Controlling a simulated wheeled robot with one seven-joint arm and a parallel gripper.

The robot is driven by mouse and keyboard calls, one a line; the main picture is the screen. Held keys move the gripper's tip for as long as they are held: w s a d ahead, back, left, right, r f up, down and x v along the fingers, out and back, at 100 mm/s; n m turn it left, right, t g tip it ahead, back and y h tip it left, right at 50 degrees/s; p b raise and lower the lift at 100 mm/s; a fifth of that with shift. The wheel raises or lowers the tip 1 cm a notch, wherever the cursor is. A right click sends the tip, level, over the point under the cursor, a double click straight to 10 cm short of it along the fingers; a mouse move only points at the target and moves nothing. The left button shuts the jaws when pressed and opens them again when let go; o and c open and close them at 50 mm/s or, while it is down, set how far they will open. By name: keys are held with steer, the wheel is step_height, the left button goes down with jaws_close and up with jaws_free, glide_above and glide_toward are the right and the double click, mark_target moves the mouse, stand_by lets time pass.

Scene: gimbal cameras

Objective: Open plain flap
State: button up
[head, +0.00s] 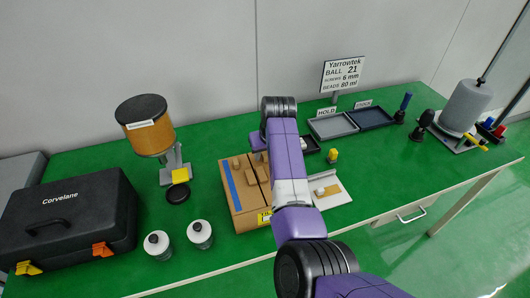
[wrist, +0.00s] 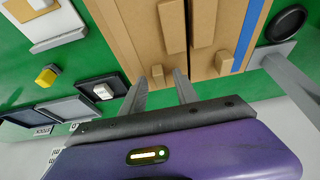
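A cardboard box (head: 242,215) with closed top flaps stands mid-table in the head view. One flap bears a blue strip (head: 230,186); it also shows in the wrist view (wrist: 249,34). The plain flap (wrist: 135,35) is on the other side of the seam, with a long block (wrist: 172,25) and a small tan tab (wrist: 157,72). In the head view my arm hides part of it. My gripper (wrist: 160,76) is open at that flap's edge, fingertips either side of the small tab. I cannot tell whether they touch it.
A black case (head: 68,215), two bottles (head: 200,234) and a dispenser on a stand (head: 145,128) are left of the box. Right are a white tray (head: 335,197), a yellow-topped piece (head: 333,156) and dark trays (head: 371,117). The right front table is clear.

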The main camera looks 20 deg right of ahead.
steer(key=shift+f, duration=0.1)
jaws_close()
stand_by(1.4)
